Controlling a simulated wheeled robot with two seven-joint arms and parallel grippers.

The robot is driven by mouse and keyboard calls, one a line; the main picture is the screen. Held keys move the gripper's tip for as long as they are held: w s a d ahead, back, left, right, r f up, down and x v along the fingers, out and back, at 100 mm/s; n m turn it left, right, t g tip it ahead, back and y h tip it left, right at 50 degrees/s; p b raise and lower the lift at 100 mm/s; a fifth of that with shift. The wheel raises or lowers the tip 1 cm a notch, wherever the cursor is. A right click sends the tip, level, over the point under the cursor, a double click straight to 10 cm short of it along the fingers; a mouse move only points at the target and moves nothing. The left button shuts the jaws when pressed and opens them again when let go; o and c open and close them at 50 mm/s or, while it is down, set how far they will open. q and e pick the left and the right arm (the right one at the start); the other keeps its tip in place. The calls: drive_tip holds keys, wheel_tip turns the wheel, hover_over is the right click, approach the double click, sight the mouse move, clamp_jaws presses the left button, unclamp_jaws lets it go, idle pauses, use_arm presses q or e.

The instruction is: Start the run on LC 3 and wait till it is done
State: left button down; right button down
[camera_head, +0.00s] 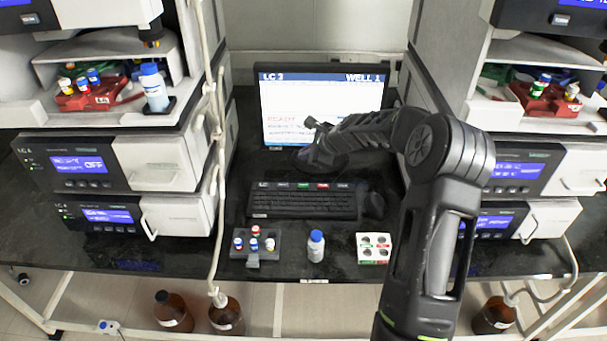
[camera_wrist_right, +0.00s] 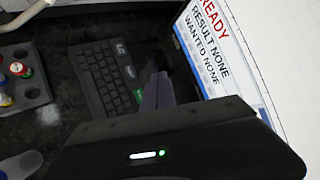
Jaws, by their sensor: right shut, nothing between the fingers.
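The monitor (camera_head: 320,98) stands at the back of the bench, headed "LC 3" and "WELL 1". In the wrist view its screen (camera_wrist_right: 225,60) reads "READY", "RESULT NONE", "WANTED NONE". The black keyboard (camera_head: 300,205) lies before it, with a row of labelled keys along its back edge, including a green key (camera_head: 303,185) and a red key (camera_head: 323,186). My right gripper (camera_wrist_right: 158,82) is shut and empty, its fingers close beside the green key in the wrist view; I cannot tell whether they touch it. My left gripper is not in view.
A mouse (camera_head: 372,204) lies right of the keyboard. A grey vial rack (camera_head: 237,253), a blue-capped bottle (camera_head: 316,246) and a white tray (camera_head: 374,240) stand in front. Instrument stacks (camera_head: 165,160) flank the bench on both sides. A pale hose (camera_head: 218,180) hangs at left.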

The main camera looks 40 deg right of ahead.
sight(305, 187)
drive_tip(key=shift+s, duration=0.15)
wheel_tip(305, 187, down, 9)
drive_tip(key=b, duration=0.7)
drive_tip(key=shift+r, duration=0.1)
idle(2.0)
drive_tip(key=shift+f+b, duration=0.4)
drive_tip(key=shift+b, duration=0.15)
drive_tip(key=shift+f+b, duration=0.4)
drive_tip(key=shift+f, duration=0.05)
idle(0.3)
drive_tip(key=shift+r, duration=0.1)
drive_tip(key=shift+r+p, duration=0.7)
drive_tip(key=shift+r, duration=0.05)
drive_tip(key=shift+r, duration=0.1)
drive_tip(key=shift+r+p, duration=2.05)
drive_tip(key=shift+r, duration=0.4)
